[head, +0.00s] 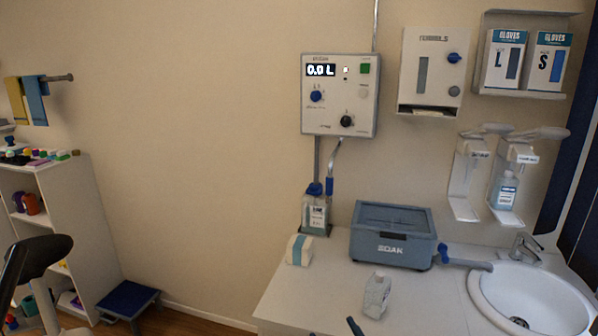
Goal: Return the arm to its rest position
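A crumpled whitish item (376,295) lies on the white counter (318,308), apart from any gripper.
A control panel (340,95), glove boxes (503,60) and dispensers (508,185) hang above. A shelf (75,215) and blue step stool (128,297) stand left.

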